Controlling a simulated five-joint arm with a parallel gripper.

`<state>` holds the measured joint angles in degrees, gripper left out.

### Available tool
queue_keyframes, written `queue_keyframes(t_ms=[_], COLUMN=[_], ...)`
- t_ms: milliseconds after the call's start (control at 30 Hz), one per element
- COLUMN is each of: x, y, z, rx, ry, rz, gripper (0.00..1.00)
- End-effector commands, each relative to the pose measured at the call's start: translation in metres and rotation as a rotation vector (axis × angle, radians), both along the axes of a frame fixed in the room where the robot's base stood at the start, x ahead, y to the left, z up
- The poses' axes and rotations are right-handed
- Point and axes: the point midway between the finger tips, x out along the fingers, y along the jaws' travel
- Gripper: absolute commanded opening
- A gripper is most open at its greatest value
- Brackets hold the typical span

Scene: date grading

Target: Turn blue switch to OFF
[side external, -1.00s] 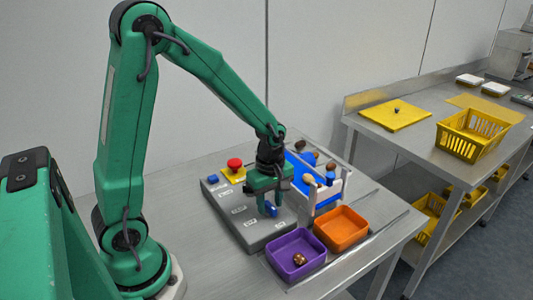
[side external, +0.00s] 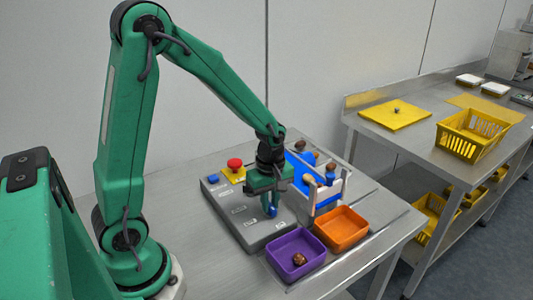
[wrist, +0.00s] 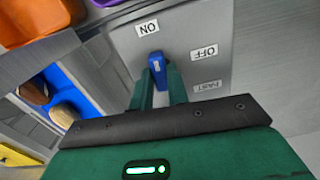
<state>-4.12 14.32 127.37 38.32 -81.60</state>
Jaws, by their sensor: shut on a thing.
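The blue switch (wrist: 156,62) is a small lever on a grey control panel (side external: 252,236). In the wrist view it sits between my fingers, with its rounded end towards the ON label (wrist: 147,28). The OFF label (wrist: 204,52) lies to its right, with a third label (wrist: 207,86) below that one. My gripper (side external: 271,211) is low over the panel and shut on the blue switch, which shows as a bit of blue between the fingers in the side view.
A red button (side external: 235,164) on a yellow base stands at the panel's back. A purple bin (side external: 283,262) with a brown date and an orange bin (side external: 350,245) are in front to the right. A white-railed blue conveyor (side external: 301,169) with several dates lies behind my gripper.

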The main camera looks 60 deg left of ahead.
Motion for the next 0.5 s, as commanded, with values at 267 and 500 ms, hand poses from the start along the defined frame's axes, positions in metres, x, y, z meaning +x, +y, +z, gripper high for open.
queue_keyframes(t_ms=[267, 500], x=[0.0, 0.0], y=[0.0002, 0.0003], z=[0.0008, 0.0009], rx=[0.0, 0.0], ry=[0.0, 0.0], rz=[-0.177, -0.394], gripper=[0.0, 0.0])
